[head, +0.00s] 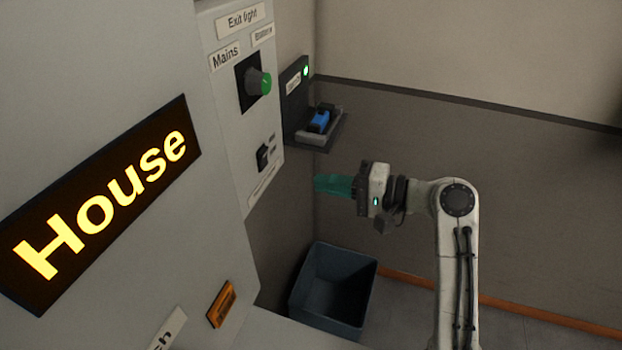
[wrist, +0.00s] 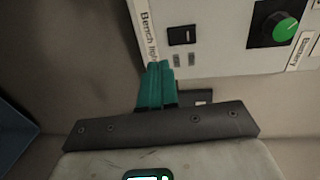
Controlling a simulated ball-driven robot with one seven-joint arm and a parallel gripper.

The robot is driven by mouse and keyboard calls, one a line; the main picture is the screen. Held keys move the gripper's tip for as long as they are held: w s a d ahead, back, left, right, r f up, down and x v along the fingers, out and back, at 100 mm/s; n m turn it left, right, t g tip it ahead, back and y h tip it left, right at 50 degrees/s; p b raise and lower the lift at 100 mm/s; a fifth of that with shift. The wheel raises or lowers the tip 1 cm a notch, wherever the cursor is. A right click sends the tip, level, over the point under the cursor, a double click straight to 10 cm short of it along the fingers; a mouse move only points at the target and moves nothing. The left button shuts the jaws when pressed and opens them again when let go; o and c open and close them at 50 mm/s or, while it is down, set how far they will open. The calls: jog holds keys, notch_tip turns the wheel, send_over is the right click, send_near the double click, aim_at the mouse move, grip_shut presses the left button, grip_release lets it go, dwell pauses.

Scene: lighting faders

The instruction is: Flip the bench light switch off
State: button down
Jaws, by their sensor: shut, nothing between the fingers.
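The bench light switch (head: 263,157) is a small black rocker low on the pale wall panel in the head view. It also shows in the wrist view (wrist: 181,35), above and a little right of my fingertips, beside a label reading "Bench light". My gripper (head: 318,184) has teal fingers that are shut and empty. It is to the right of and a little below the switch in the head view, apart from the panel as far as I can see. Which way the rocker is tipped is too small to tell.
A green-capped knob (head: 258,82) labelled Mains and Battery sits above the switch. A shelf (head: 335,127) holding a blue object (head: 319,122) juts from the wall beyond the panel. A blue-grey bin (head: 333,290) stands below. A lit House sign (head: 100,205) is at left.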

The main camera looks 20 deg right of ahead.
jog(key=shift+f+v, duration=0.25)
jog(key=shift+v, duration=0.7)
jog(key=shift+f+v, duration=0.2)
jog(key=shift+v, duration=0.75)
